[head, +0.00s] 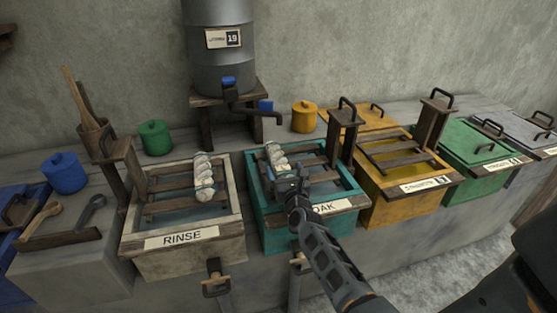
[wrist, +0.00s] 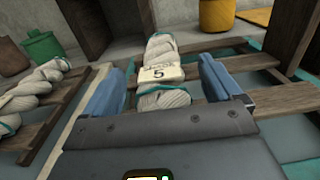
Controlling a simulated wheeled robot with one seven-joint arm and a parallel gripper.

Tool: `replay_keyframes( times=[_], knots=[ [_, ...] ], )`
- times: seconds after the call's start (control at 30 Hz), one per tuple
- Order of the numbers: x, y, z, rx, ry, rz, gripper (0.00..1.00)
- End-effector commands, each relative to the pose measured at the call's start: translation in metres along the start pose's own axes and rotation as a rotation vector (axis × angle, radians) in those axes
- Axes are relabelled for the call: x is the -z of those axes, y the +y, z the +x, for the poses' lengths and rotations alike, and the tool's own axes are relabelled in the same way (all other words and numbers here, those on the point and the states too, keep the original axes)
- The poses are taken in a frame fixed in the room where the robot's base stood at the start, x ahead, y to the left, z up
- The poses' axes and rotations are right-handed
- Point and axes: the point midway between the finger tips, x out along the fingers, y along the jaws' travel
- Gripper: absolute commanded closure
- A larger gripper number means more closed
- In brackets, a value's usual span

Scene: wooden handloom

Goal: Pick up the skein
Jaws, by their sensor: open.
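A white twisted skein (head: 277,156) lies on the wooden slats of the teal soak vat (head: 265,236). In the wrist view this skein (wrist: 160,48) carries a white tag (wrist: 160,73) marked 5. My gripper (head: 287,181) is over the near part of it. In the wrist view my open gripper (wrist: 165,76) has one blue finger on each side of the skein, with gaps showing beside it. The skein's near end is hidden by the gripper body. A second white skein (head: 203,178) lies on the slats of the rinse vat (head: 185,262); it also shows in the wrist view (wrist: 32,88).
A yellow vat (head: 405,203) and a green vat (head: 480,181) stand to the right. A grey barrel (head: 222,65) with a spout stands behind. An upright wooden post with a handle (head: 341,140) rises at the soak vat's back right. Blue, green and yellow pots stand around the back.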

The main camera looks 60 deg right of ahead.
Motion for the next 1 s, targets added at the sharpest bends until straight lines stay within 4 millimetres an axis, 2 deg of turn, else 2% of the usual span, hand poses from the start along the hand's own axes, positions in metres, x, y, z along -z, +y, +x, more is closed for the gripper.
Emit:
replay_keyframes(
  times=[0.13, 0.43, 1.0],
  knots=[
    [-0.001, 0.000, 0.014, 0.000, 0.001, -0.001, 0.08],
    [0.001, 0.000, 0.017, -0.001, 0.001, -0.001, 0.08],
    [0.001, 0.001, 0.017, -0.001, 0.001, -0.001, 0.63]
  ],
)
